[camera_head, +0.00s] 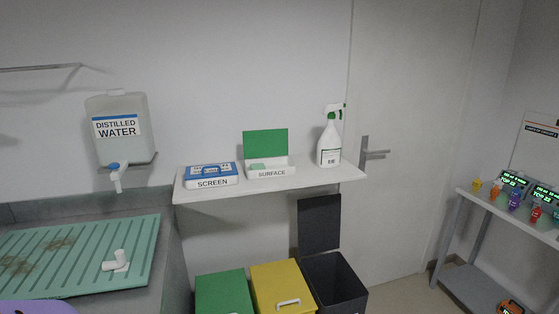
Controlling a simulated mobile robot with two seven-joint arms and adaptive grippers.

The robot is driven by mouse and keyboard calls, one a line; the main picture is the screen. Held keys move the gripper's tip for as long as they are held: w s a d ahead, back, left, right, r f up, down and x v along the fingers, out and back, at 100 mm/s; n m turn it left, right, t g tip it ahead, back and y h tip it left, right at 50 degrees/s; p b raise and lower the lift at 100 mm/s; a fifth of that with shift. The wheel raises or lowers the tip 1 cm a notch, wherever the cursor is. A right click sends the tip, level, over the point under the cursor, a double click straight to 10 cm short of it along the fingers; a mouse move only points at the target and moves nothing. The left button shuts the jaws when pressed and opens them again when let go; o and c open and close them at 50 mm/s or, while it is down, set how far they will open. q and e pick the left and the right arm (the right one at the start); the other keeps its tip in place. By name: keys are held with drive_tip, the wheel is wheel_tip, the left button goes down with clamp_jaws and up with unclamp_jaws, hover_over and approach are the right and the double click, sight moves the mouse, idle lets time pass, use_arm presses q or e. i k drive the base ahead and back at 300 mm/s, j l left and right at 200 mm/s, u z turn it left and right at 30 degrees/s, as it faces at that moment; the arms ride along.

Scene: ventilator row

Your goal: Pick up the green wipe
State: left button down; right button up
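A pale green wipe (257,167) shows just above the front wall of a white box labelled SURFACE (271,173), towards its left side. The box's green lid (265,143) stands open at the back. The box sits on a white wall shelf (300,181). Neither of my grippers is in view.
A box labelled SCREEN (212,182) with a blue top is on the shelf's left, and a spray bottle (329,148) on its right. Below are a green bin (222,290), a yellow bin (281,280) and an open dark bin (333,276). A distilled water container (120,140) hangs left.

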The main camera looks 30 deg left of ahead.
sight(254, 167)
drive_tip(key=u, duration=1.25)
